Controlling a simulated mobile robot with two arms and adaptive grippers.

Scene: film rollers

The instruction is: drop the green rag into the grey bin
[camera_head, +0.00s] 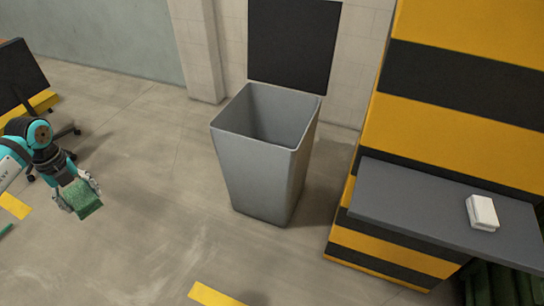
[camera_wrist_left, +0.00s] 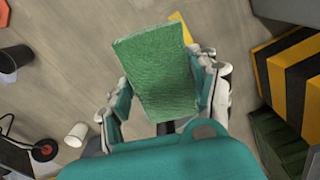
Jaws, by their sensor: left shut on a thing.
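The green rag (camera_head: 83,200) is held in my left gripper (camera_head: 76,198) at the left of the head view, above the floor. In the left wrist view the rag (camera_wrist_left: 158,72) stands out between the two fingers of the left gripper (camera_wrist_left: 163,95), which is shut on it. The grey bin (camera_head: 262,160) stands upright on the floor in the middle of the head view. Its top is open and its inside looks empty as far as I see. The rag is to the left of the bin and apart from it. My right gripper is not in view.
A dark panel (camera_head: 293,45) is on the wall behind the bin. A yellow and black striped pillar (camera_head: 455,65) with a grey shelf (camera_head: 420,205) stands at the right, with a small white block (camera_head: 482,212) on the shelf. The floor between rag and bin is clear.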

